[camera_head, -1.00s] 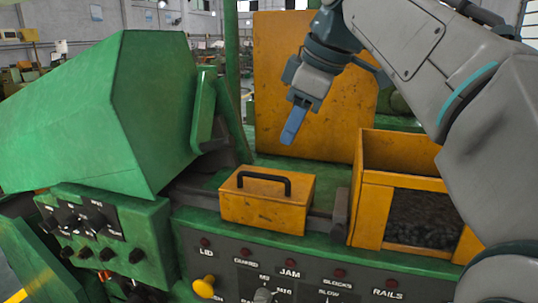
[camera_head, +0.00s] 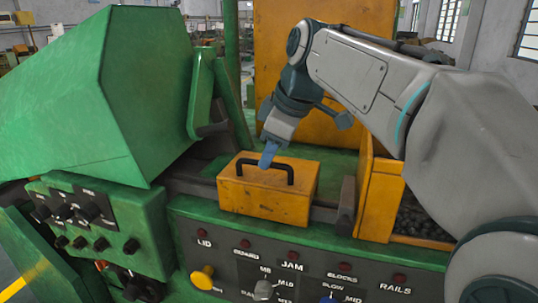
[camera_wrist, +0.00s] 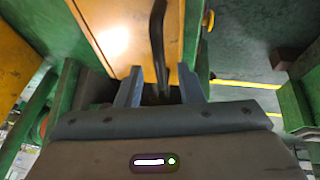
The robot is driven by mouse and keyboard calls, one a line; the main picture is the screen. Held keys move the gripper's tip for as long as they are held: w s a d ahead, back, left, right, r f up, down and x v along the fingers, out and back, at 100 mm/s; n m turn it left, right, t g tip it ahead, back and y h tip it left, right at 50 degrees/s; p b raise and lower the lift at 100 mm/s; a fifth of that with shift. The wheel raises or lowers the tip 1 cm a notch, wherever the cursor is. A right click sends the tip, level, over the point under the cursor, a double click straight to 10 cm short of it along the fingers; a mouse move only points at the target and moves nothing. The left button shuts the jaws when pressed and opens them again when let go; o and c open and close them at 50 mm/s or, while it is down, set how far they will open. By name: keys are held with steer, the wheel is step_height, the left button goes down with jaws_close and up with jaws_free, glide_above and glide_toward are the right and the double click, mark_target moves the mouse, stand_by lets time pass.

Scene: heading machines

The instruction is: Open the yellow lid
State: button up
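The yellow lid (camera_head: 265,195) is a box-shaped cover with a black bar handle (camera_head: 266,169) on top, and it sits closed on the green machine. My gripper (camera_head: 268,155) points down at the handle from above. In the wrist view the fingers of my gripper (camera_wrist: 160,88) are apart, with the black handle (camera_wrist: 158,45) running between them. The yellow lid's top (camera_wrist: 120,35) fills the upper middle of that view. I cannot tell whether a finger touches the handle.
A green hood (camera_head: 90,100) stands at the left, above a panel of black knobs (camera_head: 75,215). A tall yellow panel (camera_head: 335,75) rises behind. A yellow bin (camera_head: 380,200) holding dark pieces stands right of the lid. A control panel with a yellow knob (camera_head: 203,278) is in front.

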steer(key=shift+w+a+f, duration=0.2)
steer(key=shift+a+f, duration=0.05)
steer(key=shift+f, duration=0.4)
jaws_close()
steer(key=shift+r, duration=0.1)
